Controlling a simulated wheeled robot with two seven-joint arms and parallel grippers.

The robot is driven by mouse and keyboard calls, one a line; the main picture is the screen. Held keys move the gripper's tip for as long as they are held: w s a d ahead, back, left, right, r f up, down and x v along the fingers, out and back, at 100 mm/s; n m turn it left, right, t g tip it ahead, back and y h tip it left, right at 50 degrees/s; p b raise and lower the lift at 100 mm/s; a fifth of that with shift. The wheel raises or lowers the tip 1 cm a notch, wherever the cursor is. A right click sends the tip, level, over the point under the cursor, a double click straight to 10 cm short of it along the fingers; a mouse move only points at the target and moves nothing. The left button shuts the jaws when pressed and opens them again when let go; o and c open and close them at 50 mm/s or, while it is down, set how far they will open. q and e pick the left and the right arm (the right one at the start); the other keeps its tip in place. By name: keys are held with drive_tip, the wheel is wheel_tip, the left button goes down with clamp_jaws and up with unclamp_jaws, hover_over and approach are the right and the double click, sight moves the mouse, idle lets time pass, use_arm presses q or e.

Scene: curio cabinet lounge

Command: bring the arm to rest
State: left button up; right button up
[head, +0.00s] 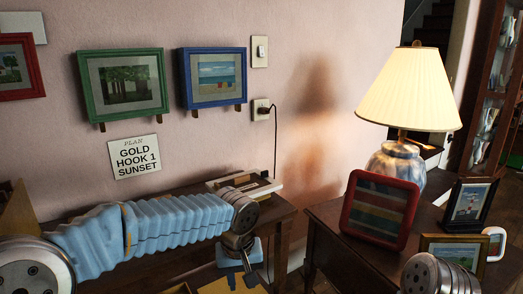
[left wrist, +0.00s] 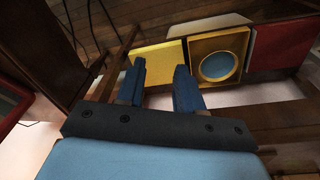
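My left arm (head: 150,230), in a pale blue ribbed cover, reaches in from the left of the head view across the front of the wooden table. Its gripper (head: 247,268) points down and is partly cut off by the lower edge. In the left wrist view the two blue fingers (left wrist: 160,82) stand apart with nothing between them. A yellow panel (left wrist: 163,62) lies beyond the fingertips; I cannot tell the distance. Of my right arm only a metal joint (head: 438,275) shows at the lower right; its gripper is not seen.
A lamp (head: 408,95), a red striped frame (head: 380,208) and smaller frames crowd the right table. A frame with a blue round opening (left wrist: 218,66) lies beside the yellow panel.

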use_arm(q)
wheel_tip(320, 180, down, 16)
drive_tip(key=s+m+g+h, duration=0.1)
drive_tip(key=s+g+h, duration=0.1)
drive_tip(key=s+a+f+h, duration=0.1)
drive_tip(key=s+a+f, duration=0.2)
drive_tip(key=s+f, duration=0.5)
drive_tip(key=s+a+f+t, duration=0.1)
drive_tip(key=s+a+f, duration=0.2)
drive_tip(key=s+f, duration=0.5)
wheel_tip(320, 180, down, 5)
drive_tip(key=shift+s+a+r+n+h, duration=0.15)
drive_tip(key=shift+s+n+h, duration=0.1)
drive_tip(key=shift+n+h, duration=0.15)
